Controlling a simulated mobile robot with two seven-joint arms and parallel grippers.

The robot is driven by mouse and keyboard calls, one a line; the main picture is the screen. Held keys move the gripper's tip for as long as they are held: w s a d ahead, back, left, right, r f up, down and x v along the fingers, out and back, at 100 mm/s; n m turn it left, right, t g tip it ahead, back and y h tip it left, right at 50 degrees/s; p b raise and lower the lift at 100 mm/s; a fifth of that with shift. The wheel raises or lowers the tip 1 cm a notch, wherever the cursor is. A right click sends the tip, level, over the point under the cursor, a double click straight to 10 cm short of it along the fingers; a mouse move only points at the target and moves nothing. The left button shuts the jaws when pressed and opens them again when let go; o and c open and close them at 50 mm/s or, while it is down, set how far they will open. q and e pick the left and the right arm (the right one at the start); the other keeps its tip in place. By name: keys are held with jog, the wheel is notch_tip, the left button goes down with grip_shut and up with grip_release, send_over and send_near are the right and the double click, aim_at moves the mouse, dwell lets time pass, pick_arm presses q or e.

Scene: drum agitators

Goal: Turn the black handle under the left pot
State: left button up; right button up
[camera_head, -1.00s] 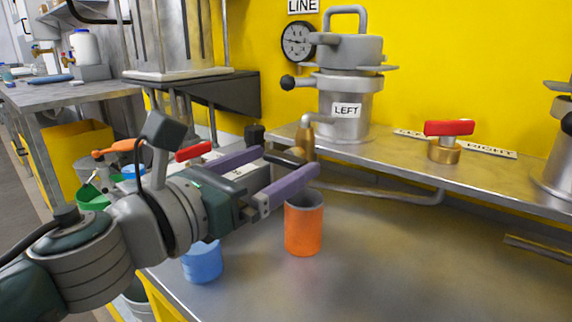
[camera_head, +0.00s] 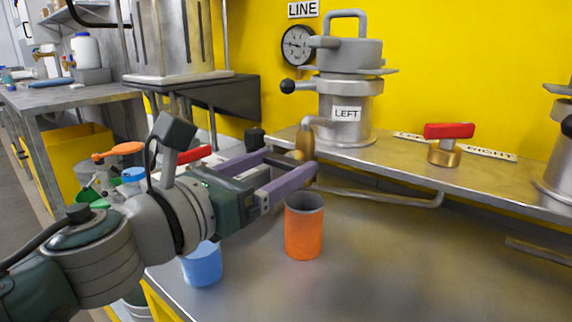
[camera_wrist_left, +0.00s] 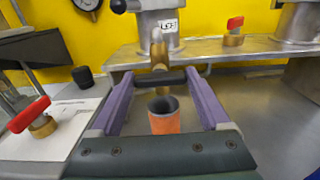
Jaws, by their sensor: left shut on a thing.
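The left pot (camera_head: 349,100) is a grey metal vessel labelled LEFT, standing on the raised shelf. Below its spout is a brass valve (camera_head: 305,143) with the black handle (camera_wrist_left: 160,78), a short dark bar that lies crosswise in the left wrist view. My left gripper (camera_head: 292,160) has purple fingers, one at each end of the bar. It is shut on the handle lengthwise. In the head view the handle is partly hidden by the fingers. My right gripper is not in view.
An orange cup (camera_head: 304,236) stands on the bench just below the gripper. A blue cup (camera_head: 202,266) stands near the bench's left edge. A red-handled brass valve (camera_head: 446,145) sits on the shelf. A bent pipe (camera_head: 385,196) runs under the shelf edge. The bench's right side is clear.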

pick_arm(q)
jog(key=shift+c, duration=0.5)
jog(key=shift+n, duration=0.3)
jog(key=n, duration=0.3)
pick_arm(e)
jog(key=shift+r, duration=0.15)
pick_arm(q)
jog(key=n+p, duration=0.1)
jog(key=n, duration=0.4)
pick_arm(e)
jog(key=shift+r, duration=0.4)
pick_arm(q)
jog(key=n+p, duration=0.1)
jog(key=n, duration=0.3)
jog(key=shift+n, duration=0.4)
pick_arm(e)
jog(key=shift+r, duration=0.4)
pick_arm(q)
jog(key=shift+n+p, duration=0.45)
jog(key=shift+n, duration=1.75)
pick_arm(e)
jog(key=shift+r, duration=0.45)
